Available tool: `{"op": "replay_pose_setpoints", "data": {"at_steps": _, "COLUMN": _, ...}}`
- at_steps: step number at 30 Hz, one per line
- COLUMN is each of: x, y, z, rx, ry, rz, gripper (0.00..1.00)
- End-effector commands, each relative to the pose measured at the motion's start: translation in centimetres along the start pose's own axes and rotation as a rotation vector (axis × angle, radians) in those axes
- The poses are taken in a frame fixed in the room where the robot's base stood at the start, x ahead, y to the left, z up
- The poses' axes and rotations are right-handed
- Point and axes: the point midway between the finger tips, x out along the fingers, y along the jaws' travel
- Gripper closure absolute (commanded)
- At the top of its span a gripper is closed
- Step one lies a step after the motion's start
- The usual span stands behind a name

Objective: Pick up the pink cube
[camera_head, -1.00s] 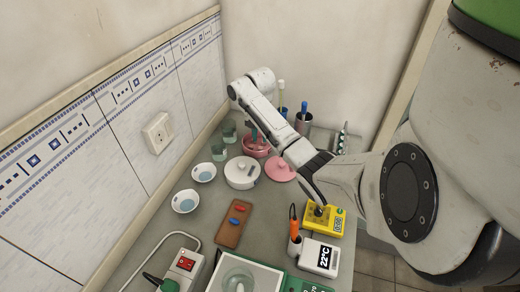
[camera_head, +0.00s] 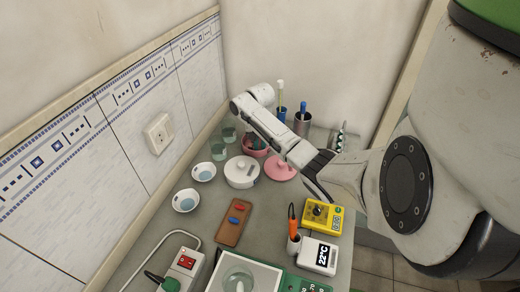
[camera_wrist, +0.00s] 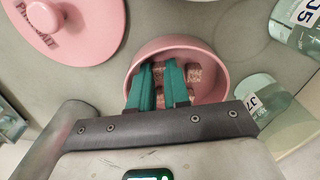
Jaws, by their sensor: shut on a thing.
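My gripper (camera_wrist: 160,68) reaches down into a pink bowl (camera_wrist: 222,74) in the wrist view, its two teal fingers close together. The fingers are shut on a small pinkish piece, which I take to be the pink cube (camera_wrist: 159,80); the fingers hide most of it. More pinkish-brown material (camera_wrist: 195,75) shows inside the bowl beside the right finger. In the head view the bowl (camera_head: 262,153) stands at the back of the bench, and my arm covers much of it and the fingers.
A pink lid (camera_head: 281,172) and a white lidded pot (camera_head: 241,172) stand in front of the bowl. Glass beakers (camera_head: 228,134) stand to its left. A yellow device (camera_head: 323,215) is nearer me.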

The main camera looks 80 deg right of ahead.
Motion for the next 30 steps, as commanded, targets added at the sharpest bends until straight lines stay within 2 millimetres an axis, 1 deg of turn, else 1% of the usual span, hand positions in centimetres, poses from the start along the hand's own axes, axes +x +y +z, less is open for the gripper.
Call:
{"op": "replay_pose_setpoints", "data": {"at_steps": 10, "x": -0.1, "y": 0.0, "z": 0.0, "rx": 0.0, "ry": 0.0, "rz": 0.0, "gripper": 1.0}}
{"op": "replay_pose_setpoints", "data": {"at_steps": 14, "x": -0.8, "y": -0.1, "z": 0.0, "rx": 0.0, "ry": 0.001, "rz": -0.002, "gripper": 1.0}}
{"op": "replay_pose_setpoints", "data": {"at_steps": 17, "x": -1.7, "y": -0.1, "z": 0.0, "rx": -0.001, "ry": 0.001, "rz": -0.003, "gripper": 1.0}}
{"op": "replay_pose_setpoints", "data": {"at_steps": 20, "x": -3.2, "y": -0.1, "z": 0.0, "rx": -0.001, "ry": 0.002, "rz": -0.004, "gripper": 1.0}}
{"op": "replay_pose_setpoints", "data": {"at_steps": 28, "x": -6.8, "y": 2.2, "z": 2.3, "rx": 0.0, "ry": 0.002, "rz": -0.004, "gripper": 1.0}}
{"op": "replay_pose_setpoints", "data": {"at_steps": 29, "x": -7.4, "y": 2.5, "z": 2.6, "rx": 0.001, "ry": 0.001, "rz": -0.003, "gripper": 1.0}}
{"op": "replay_pose_setpoints", "data": {"at_steps": 30, "x": -8.6, "y": 2.8, "z": 2.9, "rx": 0.001, "ry": -0.001, "rz": -0.002, "gripper": 1.0}}
